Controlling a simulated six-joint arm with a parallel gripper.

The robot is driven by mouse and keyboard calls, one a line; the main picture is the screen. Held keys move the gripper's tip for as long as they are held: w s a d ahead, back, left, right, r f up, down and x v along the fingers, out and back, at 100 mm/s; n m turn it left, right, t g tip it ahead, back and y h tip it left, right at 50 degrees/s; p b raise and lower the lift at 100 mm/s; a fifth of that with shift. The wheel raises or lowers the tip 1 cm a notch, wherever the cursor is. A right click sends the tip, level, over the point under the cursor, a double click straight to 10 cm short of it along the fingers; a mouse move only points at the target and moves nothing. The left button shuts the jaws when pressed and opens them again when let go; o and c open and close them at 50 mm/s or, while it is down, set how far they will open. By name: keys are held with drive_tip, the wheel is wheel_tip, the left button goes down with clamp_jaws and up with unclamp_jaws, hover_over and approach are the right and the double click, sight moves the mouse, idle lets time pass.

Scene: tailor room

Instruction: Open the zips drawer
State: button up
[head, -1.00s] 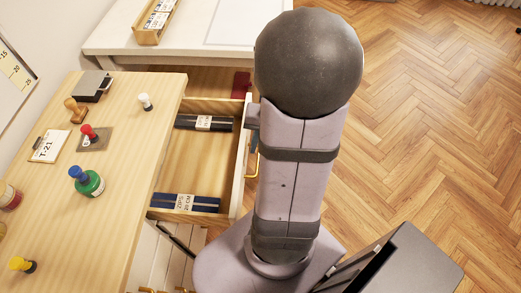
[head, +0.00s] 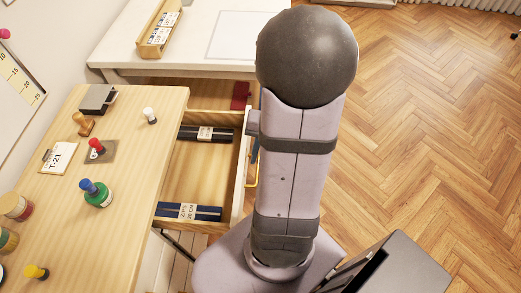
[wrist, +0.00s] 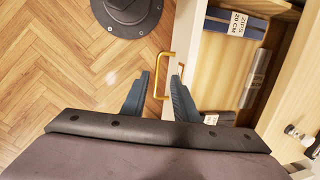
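The zips drawer (head: 242,165) stands pulled out from the wooden-topped desk, open at the top in the head view. Inside lie a blue zip pack (head: 188,211) labelled "ZIPS 20 CM" and a black pack (head: 206,133) with a white label. The drawer's brass handle (wrist: 161,75) shows between my gripper's (wrist: 160,76) two fingertips. The fingers are apart; I cannot tell whether either touches the handle. In the head view my arm hides my gripper.
Stamps, bottles (head: 97,193) and a card (head: 59,157) stand on the desk top (head: 130,150). A white table (head: 200,50) with a wooden box (head: 160,30) is behind. A red item (head: 240,95) lies beyond the drawer. The herringbone floor (head: 420,130) to the right is clear.

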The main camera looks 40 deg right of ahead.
drive_tip(key=w+d+f+h, duration=0.1)
drive_tip(key=w+f, duration=0.3)
drive_tip(key=f, duration=0.4)
drive_tip(key=shift+d+f+t, duration=0.25)
drive_tip(key=shift+d+t, duration=0.15)
drive_tip(key=shift+d, duration=0.25)
drive_tip(key=shift+c, duration=0.7)
clamp_jaws()
idle(0.7)
